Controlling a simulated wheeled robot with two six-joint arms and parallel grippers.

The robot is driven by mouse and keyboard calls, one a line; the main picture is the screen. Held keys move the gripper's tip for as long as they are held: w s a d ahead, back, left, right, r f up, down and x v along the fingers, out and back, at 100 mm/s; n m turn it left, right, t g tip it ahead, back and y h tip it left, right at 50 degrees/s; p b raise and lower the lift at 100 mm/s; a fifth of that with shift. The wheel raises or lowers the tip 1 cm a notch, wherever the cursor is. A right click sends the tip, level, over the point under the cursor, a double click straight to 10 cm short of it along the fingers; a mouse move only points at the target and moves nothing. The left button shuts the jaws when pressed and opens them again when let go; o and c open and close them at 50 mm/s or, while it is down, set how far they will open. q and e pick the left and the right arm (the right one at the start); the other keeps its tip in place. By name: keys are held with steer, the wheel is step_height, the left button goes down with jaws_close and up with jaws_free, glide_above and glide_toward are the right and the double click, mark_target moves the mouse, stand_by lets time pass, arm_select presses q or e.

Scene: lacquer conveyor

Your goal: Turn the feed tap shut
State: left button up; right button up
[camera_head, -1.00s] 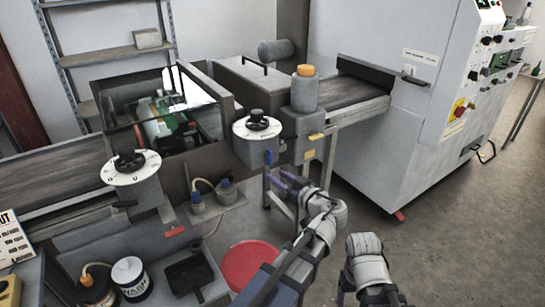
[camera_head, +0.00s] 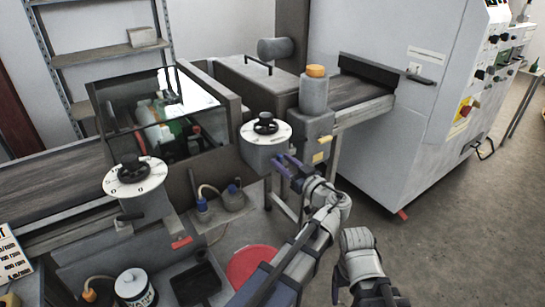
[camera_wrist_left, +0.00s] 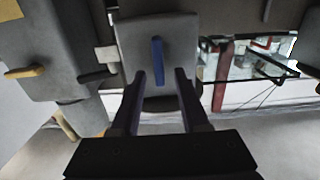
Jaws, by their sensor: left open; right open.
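A blue lever (camera_wrist_left: 158,60) on a grey block (camera_wrist_left: 158,30) shows in the left wrist view, pointing up and down in the picture. I take it as the feed tap, but no label confirms this. My left gripper (camera_wrist_left: 158,76) is open. Its two fingers stand either side of the lever's lower end in the picture; contact and depth cannot be told. In the head view my left gripper (camera_head: 285,168) is just below and right of the right-hand dial (camera_head: 265,129) and hides the lever. My right arm shows at the bottom, its gripper fingers out of sight.
A yellow lever (camera_wrist_left: 24,72) sits on the neighbouring block, below the orange-capped container (camera_head: 314,90). Another dial (camera_head: 134,172) stands left. Open floor lies at right.

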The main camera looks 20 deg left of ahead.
arm_select(q)
steer(key=shift+w+a, duration=0.3)
steer(key=shift+a, duration=0.05)
steer(key=shift+s+d, duration=0.1)
jaws_close()
stand_by(0.3)
